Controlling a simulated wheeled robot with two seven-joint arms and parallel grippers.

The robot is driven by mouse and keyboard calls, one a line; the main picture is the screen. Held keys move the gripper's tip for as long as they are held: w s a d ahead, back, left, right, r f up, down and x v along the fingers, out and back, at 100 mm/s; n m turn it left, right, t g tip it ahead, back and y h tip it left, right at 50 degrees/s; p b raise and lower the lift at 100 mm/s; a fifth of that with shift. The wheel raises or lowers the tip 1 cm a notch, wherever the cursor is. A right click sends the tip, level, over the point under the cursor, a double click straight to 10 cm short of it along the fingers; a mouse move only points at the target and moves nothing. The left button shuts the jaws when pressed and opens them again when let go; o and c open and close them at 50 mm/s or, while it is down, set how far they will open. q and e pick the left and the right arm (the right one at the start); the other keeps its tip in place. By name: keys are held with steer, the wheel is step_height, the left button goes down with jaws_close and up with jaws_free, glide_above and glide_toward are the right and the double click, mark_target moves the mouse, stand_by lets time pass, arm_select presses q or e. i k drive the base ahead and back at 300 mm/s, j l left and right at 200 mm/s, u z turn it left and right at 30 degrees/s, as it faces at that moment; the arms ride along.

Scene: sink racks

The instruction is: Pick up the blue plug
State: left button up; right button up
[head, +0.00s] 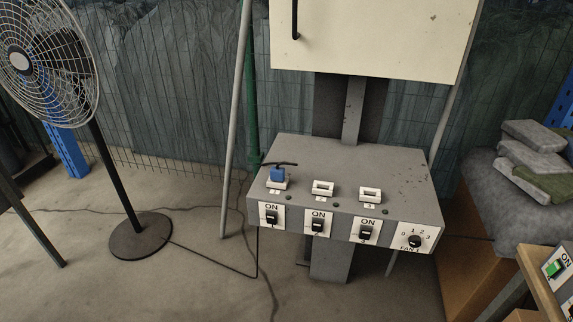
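The blue plug (277,173) stands upright in the leftmost of three white sockets on top of the grey control box (400,170). A dark cable shows at the plug and hangs down past the box's left side. The middle socket (323,188) and the right socket (370,194) are empty. Neither of my grippers shows in the head view.
Three black ON switches, such as the left one (271,217), and a fan dial (414,241) are on the box's front. A standing fan (45,62) is at the left. Grey stacked slabs (530,155) lie at the right. A panel with a green switch (554,268) is at lower right. A cream cabinet (370,35) hangs above the box.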

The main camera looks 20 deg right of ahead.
mark_target(278, 174)
steer(key=i+z, duration=0.3)
steer(key=i, duration=0.25)
steer(key=i+j+z, duration=0.25)
steer(key=i, duration=0.3)
